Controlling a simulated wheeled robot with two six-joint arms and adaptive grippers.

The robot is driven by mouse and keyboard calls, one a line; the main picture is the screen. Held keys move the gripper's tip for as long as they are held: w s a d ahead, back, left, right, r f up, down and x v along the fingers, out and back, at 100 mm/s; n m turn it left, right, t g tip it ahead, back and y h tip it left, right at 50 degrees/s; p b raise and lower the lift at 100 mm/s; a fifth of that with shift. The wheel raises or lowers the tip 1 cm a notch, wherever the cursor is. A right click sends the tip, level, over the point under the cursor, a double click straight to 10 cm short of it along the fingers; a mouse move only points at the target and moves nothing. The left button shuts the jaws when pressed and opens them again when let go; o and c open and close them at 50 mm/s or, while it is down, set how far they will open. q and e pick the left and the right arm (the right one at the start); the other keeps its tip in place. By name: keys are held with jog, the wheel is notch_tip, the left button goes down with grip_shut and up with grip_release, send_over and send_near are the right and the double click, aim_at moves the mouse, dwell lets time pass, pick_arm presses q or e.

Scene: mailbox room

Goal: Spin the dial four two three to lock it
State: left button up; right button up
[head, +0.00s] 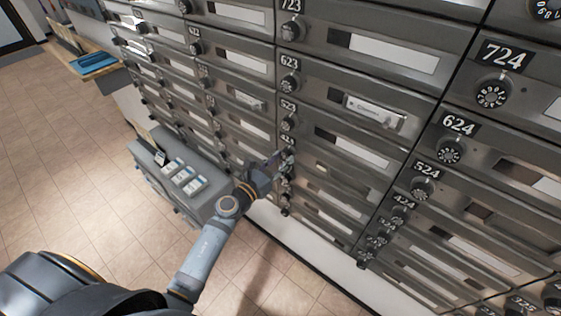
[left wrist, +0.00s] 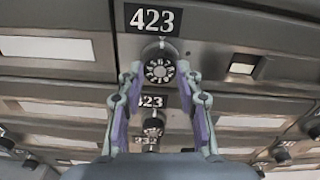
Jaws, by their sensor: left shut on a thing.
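The 423 box's round dial (left wrist: 159,71) is black with white numerals and sits just below its black 423 plate (left wrist: 152,19). My left gripper (left wrist: 160,76) has one finger on each side of this dial and is shut on it. In the head view, my left gripper (head: 279,165) reaches the mailbox wall just under the 423 plate (head: 287,140), and it hides most of the dial there. The exact number the dial points to is too small to read. My right gripper is not in view.
Dial 523 (head: 288,123) sits just above, and another dial (left wrist: 153,127) sits just below. The 424 column (head: 398,215) is to the right. A grey cabinet (head: 165,160) with small white-labelled items stands left of my arm. Tiled floor (head: 60,150) is open at left.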

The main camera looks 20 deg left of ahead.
pick_arm(q)
jog(key=shift+f, duration=0.1)
dwell(0.3)
jog(key=o, duration=1.2)
jog(key=shift+c, duration=0.2)
jog(key=v, duration=1.2)
